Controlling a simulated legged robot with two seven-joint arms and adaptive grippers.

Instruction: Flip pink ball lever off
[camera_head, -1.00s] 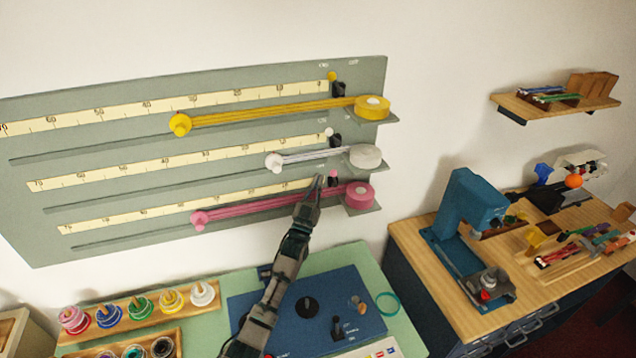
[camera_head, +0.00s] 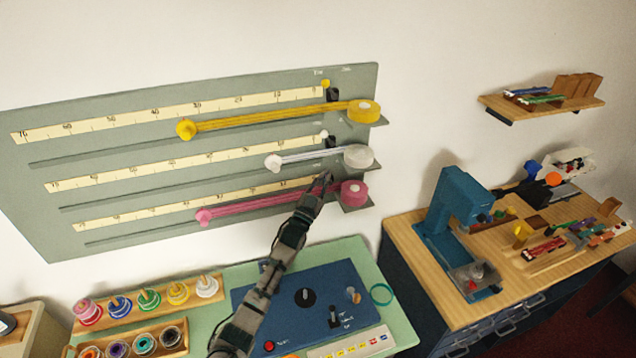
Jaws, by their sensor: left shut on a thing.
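My left gripper (camera_head: 325,179) reaches up from the lower middle to the right end of the lowest row on the grey wall board (camera_head: 120,112). It is shut at the spot of the pink ball lever, just left of the pink ribbon roll (camera_head: 353,193). The gripper hides the lever and its pink ball, so I cannot tell which way it is tilted. A lever with a yellow ball (camera_head: 325,84) and one with a white ball (camera_head: 324,134) stand at the right ends of the rows above. My right gripper is not in view.
A pink ribbon (camera_head: 250,207) runs left from its roll, close to the gripper. The white roll (camera_head: 358,156) sits just above. A green table (camera_head: 212,292) with spools and a blue panel (camera_head: 326,277) lies below. A wooden counter (camera_head: 410,247) is at right.

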